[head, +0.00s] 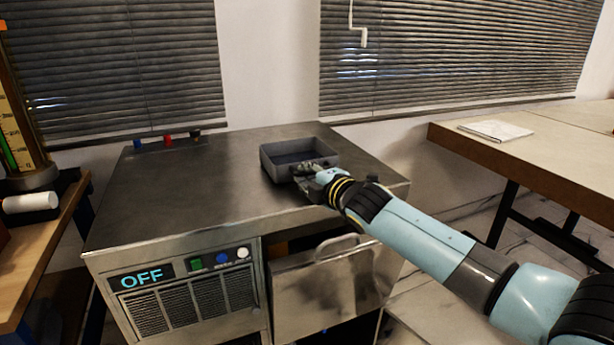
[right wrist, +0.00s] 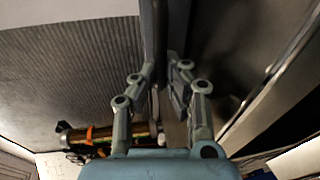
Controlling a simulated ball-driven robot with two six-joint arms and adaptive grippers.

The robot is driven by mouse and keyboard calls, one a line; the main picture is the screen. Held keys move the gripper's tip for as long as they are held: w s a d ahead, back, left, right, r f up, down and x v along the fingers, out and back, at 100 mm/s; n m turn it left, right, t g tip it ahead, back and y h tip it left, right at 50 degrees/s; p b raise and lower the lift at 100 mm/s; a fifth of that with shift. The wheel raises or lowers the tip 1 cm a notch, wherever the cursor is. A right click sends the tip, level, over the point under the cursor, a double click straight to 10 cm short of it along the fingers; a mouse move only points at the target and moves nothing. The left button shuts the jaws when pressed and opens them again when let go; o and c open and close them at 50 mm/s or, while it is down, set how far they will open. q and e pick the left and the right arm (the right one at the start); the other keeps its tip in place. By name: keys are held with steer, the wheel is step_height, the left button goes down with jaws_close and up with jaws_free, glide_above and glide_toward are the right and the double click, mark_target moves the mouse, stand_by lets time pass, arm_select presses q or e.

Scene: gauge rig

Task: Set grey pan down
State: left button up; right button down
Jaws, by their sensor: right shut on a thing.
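The grey pan (head: 290,150) is a shallow, open rectangular tray over the right part of the metal cabinet top (head: 190,190). It looks level and empty. I cannot tell whether its underside touches the top or hovers slightly above. My right gripper (head: 306,173) is shut on the pan's near wall, and its fingers hide part of that wall. In the right wrist view the fingers (right wrist: 158,85) close on the thin dark edge of the pan (right wrist: 153,35). My left gripper is not in view.
Small red, blue and dark knobs (head: 167,140) stand at the cabinet's back left. Its front has an OFF display (head: 142,277) and a steel drawer or door (head: 325,285) with a handle. A wooden table with papers (head: 495,130) is at right. The cabinet top's left and middle are clear.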

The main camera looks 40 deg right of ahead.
steer(key=shift+f, duration=0.15)
steer(key=c, duration=1.4)
jaws_free()
steer(key=shift+c, duration=0.2)
